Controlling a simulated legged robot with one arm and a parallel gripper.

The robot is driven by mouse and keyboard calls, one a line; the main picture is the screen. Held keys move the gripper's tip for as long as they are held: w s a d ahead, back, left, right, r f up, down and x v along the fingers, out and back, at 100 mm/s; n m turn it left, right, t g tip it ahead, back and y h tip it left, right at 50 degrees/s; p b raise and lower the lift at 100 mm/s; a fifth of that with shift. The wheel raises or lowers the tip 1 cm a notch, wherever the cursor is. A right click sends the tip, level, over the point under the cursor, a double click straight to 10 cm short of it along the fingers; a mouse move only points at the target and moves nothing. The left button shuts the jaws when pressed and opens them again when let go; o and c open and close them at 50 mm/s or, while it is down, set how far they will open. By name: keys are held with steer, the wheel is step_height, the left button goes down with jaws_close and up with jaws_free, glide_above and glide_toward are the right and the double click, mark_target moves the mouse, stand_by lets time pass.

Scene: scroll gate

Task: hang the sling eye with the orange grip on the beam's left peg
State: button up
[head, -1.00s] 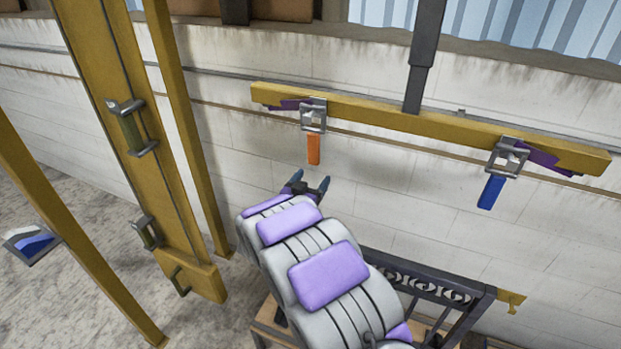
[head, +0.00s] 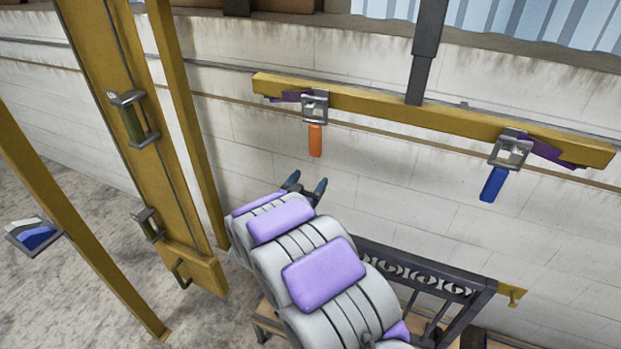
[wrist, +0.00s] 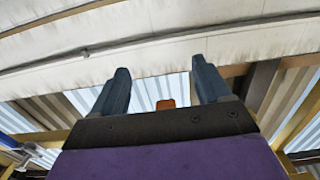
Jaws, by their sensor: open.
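In the wrist view the orange grip (wrist: 165,104) shows small between the open fingers (wrist: 160,75).
A second eye with a blue grip (head: 493,185) hangs at the beam's right end. A yellow gate post (head: 165,150) with handles stands at left. A dark rack (head: 420,270) is low at right. The pale wall is behind; the space around my gripper is clear.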

steer(key=v, duration=0.7)
steer(key=shift+s, duration=0.3)
steer(key=shift+a, duration=0.1)
stand_by(1.3)
steer(key=s+d+f+n+g+y+b, duration=0.1)
steer(key=s+d+g, duration=0.5)
steer(key=s, duration=0.8)
steer(key=s+d+f+n+g+y+b, duration=0.1)
steer(key=s+d+g+y+b, duration=0.2)
steer(key=s, duration=1.1)
steer(key=s+d+f+n+g+y+b, duration=0.1)
steer(key=s+d+g+b, duration=0.3)
steer(key=s+d+g, duration=0.5)
steer(key=s+d+n+y, duration=0.1)
steer(key=s+d, duration=0.3)
steer(key=s, duration=0.2)
steer(key=shift+f+g+b, duration=0.25)
steer(key=shift+g+b, duration=0.1)
steer(key=shift+g, duration=0.05)
